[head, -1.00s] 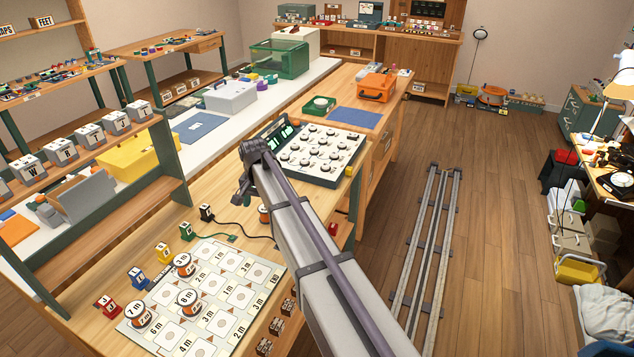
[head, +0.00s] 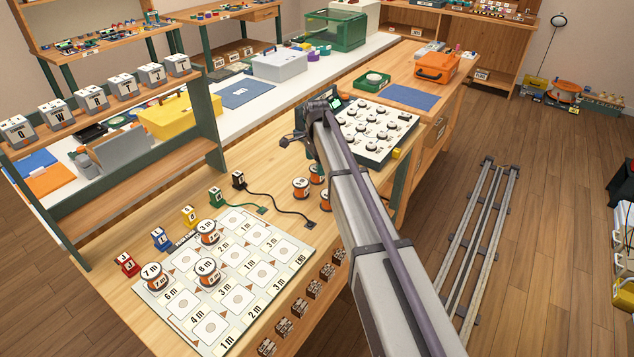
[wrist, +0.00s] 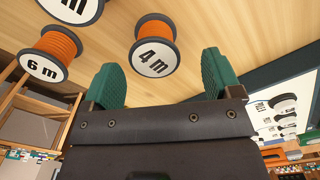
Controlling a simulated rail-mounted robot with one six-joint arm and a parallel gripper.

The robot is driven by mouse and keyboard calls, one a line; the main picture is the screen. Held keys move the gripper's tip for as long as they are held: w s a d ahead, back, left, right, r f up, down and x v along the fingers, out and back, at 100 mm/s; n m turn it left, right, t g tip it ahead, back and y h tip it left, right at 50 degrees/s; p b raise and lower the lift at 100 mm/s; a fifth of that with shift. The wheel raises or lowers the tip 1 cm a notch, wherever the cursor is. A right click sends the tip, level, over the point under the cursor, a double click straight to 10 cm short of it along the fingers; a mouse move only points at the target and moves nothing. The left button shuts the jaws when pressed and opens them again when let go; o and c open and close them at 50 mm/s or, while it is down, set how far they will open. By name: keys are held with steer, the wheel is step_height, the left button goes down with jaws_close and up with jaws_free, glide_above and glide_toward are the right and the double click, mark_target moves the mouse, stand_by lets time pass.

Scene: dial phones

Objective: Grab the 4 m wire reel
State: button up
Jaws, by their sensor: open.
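The 4 m wire reel (wrist: 155,45) is an orange spool with white-faced dark flanges, lying on the wooden bench in the wrist view. My gripper (wrist: 162,78) is open, with its green fingers spread and nothing between them. The reel is just beyond the fingertips, roughly centred between them and apart from both. In the head view, my gripper (head: 298,138) is at the arm's far end, partly hidden by the arm. Several orange reels (head: 301,188) stand below it there, partly behind my arm; I cannot tell which is the 4 m one.
A 6 m reel (wrist: 48,53) and another reel (wrist: 72,8) are to the left in the wrist view. A panel with round knobs (head: 375,133) stands right of my gripper. A board (head: 225,270) with several reels lies at the front. A black cable (head: 280,204) crosses the bench.

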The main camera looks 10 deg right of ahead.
steer(key=f+b, duration=0.5)
steer(key=shift+s+f, duration=0.15)
steer(key=shift+s, duration=0.1)
steer(key=shift+r, duration=0.25)
steer(key=shift+c, duration=0.2)
steer(key=c, duration=1)
step_height(320, 180, up, 10)
steer(key=p, duration=1)
steer(key=shift+r, duration=0.1)
